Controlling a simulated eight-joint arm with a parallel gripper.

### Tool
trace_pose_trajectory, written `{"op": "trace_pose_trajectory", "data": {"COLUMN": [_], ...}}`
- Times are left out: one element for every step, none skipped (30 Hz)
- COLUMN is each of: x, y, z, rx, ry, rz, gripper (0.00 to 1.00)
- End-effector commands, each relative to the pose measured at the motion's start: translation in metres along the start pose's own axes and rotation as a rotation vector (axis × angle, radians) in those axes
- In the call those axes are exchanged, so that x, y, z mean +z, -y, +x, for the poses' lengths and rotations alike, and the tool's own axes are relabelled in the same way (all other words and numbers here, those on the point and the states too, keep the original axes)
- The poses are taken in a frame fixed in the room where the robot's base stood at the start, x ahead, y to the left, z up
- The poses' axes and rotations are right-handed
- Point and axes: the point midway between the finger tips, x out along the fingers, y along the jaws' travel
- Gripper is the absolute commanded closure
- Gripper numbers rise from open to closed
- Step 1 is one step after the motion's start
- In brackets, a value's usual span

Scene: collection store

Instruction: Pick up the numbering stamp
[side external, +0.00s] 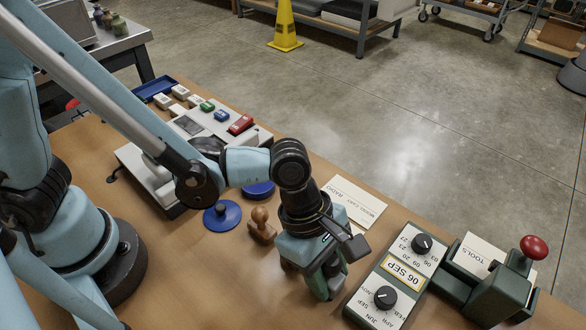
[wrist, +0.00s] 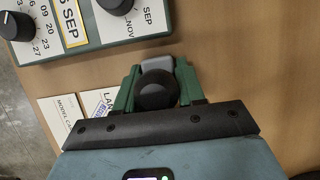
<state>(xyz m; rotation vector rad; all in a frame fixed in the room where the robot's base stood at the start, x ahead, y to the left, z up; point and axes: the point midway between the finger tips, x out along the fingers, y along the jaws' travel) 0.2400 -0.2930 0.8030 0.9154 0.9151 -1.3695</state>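My gripper (side external: 322,276) points down at the table, right of the middle in the side external view. In the wrist view its two green fingers (wrist: 157,84) stand apart, one on each side of a round black knob (wrist: 157,92) above a grey block (wrist: 157,64). This knobbed piece looks like the numbering stamp. The fingers are very close to its sides; I cannot tell whether they press on it. In the side external view the gripper hides the stamp. A separate wooden-handled stamp (side external: 262,223) stands upright to the gripper's left.
A dial date box (side external: 397,283) is close on the right, with a green press (side external: 494,290) with a red knob beyond it. Cards (side external: 352,201) lie behind the gripper. A blue round lid (side external: 222,216) and a white device (side external: 150,178) are to the left. Bare table lies in front.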

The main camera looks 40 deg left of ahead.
Motion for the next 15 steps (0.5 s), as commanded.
{"op": "trace_pose_trajectory", "data": {"x": [0.0, 0.0, 0.0, 0.0, 0.0, 0.0001, 0.0001, 0.0001, 0.0001, 0.0001, 0.0001, 0.0002, 0.0004, 0.0005, 0.0009], "y": [0.0, 0.0, 0.0, 0.0, 0.0, 0.0, 0.0, 0.0, 0.0, 0.0, 0.0, 0.0, 0.0, 0.0, 0.0001], "z": [-0.0001, -0.0001, -0.0001, -0.0001, -0.0001, -0.0002, -0.0002, -0.0002, -0.0002, -0.0002, -0.0003, -0.0005, -0.0009, -0.0013, -0.0022], "rx": [0.0, 0.0, 0.0, 0.0, 0.0, 0.0, 0.0, 0.0, 0.0, 0.0, 0.0, 0.0, 0.0, 0.0, 0.0], "ry": [0.0, 0.0, 0.0, 0.0, 0.0, 0.001, 0.001, 0.001, 0.001, 0.001, 0.001, 0.001, 0.001, 0.001, 0.001], "rz": [0.0, 0.0, 0.0, 0.0, 0.0, 0.0, 0.0, 0.0, 0.0, 0.0, 0.0, 0.0, 0.0, 0.0, 0.0], "gripper": [0.73, 0.78, 0.84, 0.88, 0.92, 0.92, 0.92, 0.92, 0.92, 0.92, 0.92, 0.92, 0.92, 0.92, 0.92]}}
